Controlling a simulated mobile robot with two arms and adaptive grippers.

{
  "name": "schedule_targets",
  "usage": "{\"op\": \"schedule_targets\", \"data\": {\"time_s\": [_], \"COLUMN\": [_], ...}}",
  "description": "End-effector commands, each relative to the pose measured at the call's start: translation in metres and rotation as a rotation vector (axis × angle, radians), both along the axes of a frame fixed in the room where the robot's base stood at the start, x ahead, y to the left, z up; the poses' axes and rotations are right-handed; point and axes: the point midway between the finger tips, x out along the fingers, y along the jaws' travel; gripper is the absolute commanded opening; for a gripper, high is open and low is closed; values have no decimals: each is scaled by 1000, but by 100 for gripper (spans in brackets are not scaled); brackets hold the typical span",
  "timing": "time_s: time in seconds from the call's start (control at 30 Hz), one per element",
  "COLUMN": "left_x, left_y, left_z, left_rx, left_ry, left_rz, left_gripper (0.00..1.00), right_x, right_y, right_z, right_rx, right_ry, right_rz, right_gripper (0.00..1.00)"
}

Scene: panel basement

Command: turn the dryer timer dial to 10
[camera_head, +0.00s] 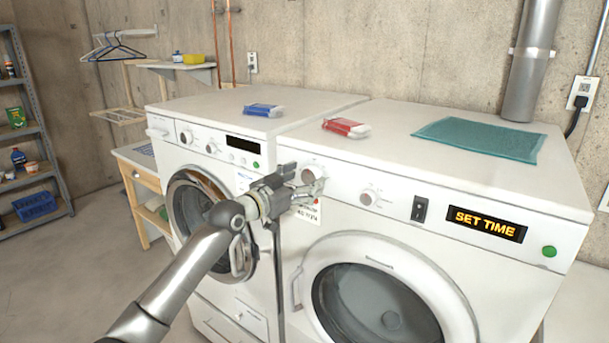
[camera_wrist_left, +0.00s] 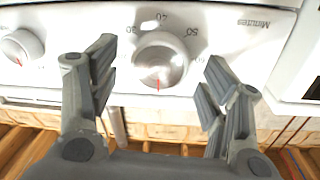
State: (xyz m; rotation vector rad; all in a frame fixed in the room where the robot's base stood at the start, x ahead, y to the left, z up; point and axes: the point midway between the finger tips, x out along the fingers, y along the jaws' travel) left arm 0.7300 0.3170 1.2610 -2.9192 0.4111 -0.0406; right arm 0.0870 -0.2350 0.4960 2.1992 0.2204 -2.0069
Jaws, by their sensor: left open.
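The white dryer (camera_head: 450,270) stands at the right in the head view, with a lit display (camera_head: 488,224) reading SET TIME. The timer dial (camera_wrist_left: 160,62) is a round pale knob with minute numbers around it; 40 shows above it, and the print appears upside down. Its red pointer mark points to the bottom of the wrist view, away from the 40. My left gripper (camera_head: 306,188) is at the dryer's left knob (camera_head: 312,173). In the wrist view the open gripper (camera_wrist_left: 157,85) has one finger on each side of the dial, with visible gaps.
A second knob (camera_head: 370,196), a black switch (camera_head: 419,208) and a green button (camera_head: 549,251) are on the same panel. The washer (camera_head: 230,135) stands close at the left. A red-and-white pack (camera_head: 346,127) and a teal cloth (camera_head: 480,138) lie on top.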

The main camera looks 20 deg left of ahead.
Motion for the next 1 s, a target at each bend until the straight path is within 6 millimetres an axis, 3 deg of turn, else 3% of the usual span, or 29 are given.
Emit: {"op": "schedule_targets", "data": {"time_s": [0.43,0.8,1.0], "left_x": [7,7,7], "left_y": [-2,-2,-2], "left_z": [-1,0,-1], "left_rx": [0,0,18], "left_ry": [1,1,-3], "left_rz": [0,0,0], "left_gripper": [71,25,25], "right_x": [0,0,0], "right_y": [0,0,0], "right_z": [2,3,0], "right_rx": [0,0,0], "right_ry": [0,0,0], "right_rz": [0,0,0], "right_gripper": [78,78,78]}}
